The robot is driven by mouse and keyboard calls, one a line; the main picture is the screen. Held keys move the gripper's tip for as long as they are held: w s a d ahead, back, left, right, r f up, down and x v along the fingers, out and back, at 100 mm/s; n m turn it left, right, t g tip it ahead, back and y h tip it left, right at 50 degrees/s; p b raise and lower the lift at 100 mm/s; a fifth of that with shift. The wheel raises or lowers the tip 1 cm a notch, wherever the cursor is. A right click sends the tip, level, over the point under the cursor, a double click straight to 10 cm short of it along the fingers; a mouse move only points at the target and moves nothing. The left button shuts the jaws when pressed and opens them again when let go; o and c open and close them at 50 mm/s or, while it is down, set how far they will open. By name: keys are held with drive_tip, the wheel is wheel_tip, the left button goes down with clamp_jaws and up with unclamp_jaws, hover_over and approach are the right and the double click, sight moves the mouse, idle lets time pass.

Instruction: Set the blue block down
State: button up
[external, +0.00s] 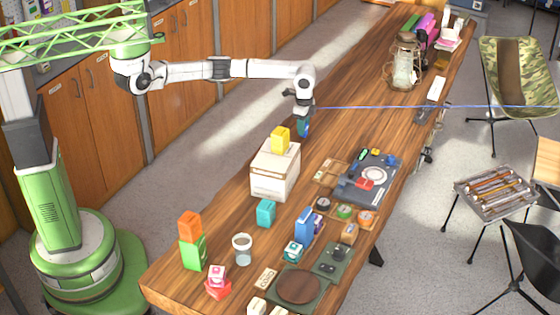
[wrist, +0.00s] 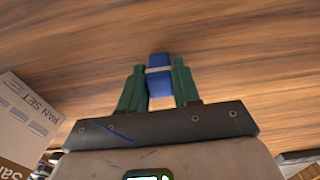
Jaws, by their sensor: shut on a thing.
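My gripper (external: 303,122) hangs fingers-down over the wooden table (external: 330,120), behind and right of a white box. It is shut on the blue block, which shows as a small blue patch (external: 307,131) at the fingertips. In the wrist view the blue block (wrist: 160,87), with a pale band across it, sits between the two green fingers of my gripper (wrist: 159,75). Wood grain fills the view beyond it. I cannot tell whether the block touches the table.
The white box (external: 273,178) with a yellow block (external: 280,139) on top stands close by; its side shows at left in the wrist view (wrist: 25,120). A dark tray (external: 383,185) with small parts lies to the right. A lantern (external: 403,65) stands further back. Bare table lies between.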

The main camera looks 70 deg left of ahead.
drive_tip(key=shift+f, duration=0.1)
drive_tip(key=o, duration=1)
drive_tip(key=shift+o, duration=0.2)
wheel_tip(320, 180, up, 12)
drive_tip(key=shift+p, duration=0.3)
